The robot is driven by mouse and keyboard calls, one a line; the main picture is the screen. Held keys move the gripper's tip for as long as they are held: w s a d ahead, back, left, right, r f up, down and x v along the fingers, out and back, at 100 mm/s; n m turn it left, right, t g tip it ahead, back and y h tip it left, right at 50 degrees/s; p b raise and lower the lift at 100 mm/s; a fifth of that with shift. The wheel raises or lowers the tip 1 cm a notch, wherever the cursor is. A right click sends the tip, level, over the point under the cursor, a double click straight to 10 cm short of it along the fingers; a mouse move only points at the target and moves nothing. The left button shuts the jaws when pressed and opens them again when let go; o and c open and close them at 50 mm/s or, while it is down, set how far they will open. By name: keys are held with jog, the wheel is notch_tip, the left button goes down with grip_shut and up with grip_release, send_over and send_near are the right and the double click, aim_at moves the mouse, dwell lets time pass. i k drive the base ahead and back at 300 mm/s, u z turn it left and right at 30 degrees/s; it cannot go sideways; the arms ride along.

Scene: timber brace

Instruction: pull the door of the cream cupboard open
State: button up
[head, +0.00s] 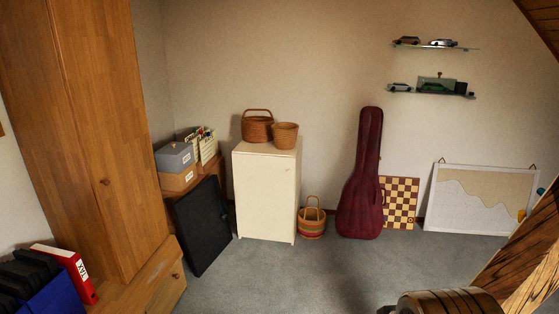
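The cream cupboard (266,190) stands against the back wall in the head view, left of the middle. Its front is flat and upright, and its door looks shut, with no gap that I can make out. A small pale spot near the upper right of the door (288,169) may be a knob or keyhole; it is too small to tell. Two wicker baskets stand on top, one with a handle (257,129) and one without (285,135). My gripper is not in view, so its state and distance from the door are hidden.
A black folder (203,226) leans just left of the cupboard. A striped basket (312,221) and a maroon guitar case (361,185) stand right of it. Grey carpet (285,275) in front is clear. A wooden slatted object (450,302) and a timber brace (525,255) fill the lower right.

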aim_at(264, 184)
jog(key=i, duration=3.65)
jog(key=u, duration=1.65)
